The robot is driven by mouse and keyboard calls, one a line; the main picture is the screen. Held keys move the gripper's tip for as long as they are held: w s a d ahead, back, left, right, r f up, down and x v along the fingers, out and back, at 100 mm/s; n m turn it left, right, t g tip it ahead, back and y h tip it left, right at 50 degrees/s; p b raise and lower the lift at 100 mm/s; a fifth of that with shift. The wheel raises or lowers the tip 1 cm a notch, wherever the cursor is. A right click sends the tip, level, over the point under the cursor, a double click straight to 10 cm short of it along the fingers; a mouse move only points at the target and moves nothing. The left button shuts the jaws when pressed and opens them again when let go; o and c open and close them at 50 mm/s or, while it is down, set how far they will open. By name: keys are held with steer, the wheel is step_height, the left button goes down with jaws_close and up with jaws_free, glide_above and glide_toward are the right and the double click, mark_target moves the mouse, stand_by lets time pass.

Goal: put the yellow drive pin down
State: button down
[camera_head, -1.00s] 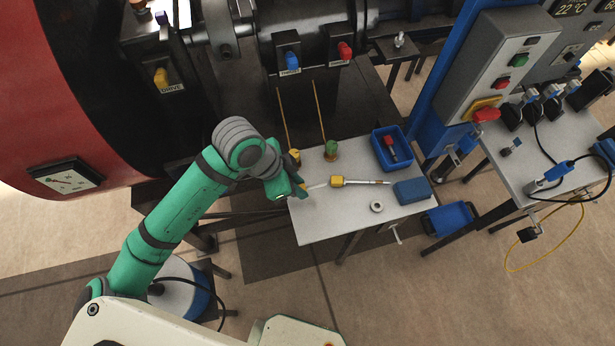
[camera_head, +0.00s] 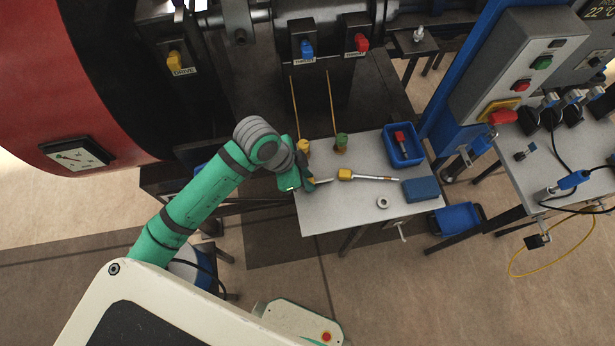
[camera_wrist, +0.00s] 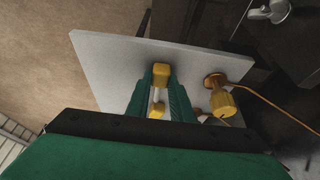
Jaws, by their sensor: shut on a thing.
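My gripper (camera_head: 311,183) is over the left part of the grey table (camera_head: 322,215). I cannot tell whether the pin touches the table.
A blue tray (camera_head: 403,157) holds a red-topped item. A blue block (camera_head: 421,189) and a metal ring (camera_head: 383,202) lie at right. The front left of the table is clear.

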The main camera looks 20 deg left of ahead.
steer(key=c, duration=1.6)
jaws_free()
steer(key=shift+o, duration=0.2)
steer(key=v, duration=1.2)
steer(key=shift+r, duration=0.2)
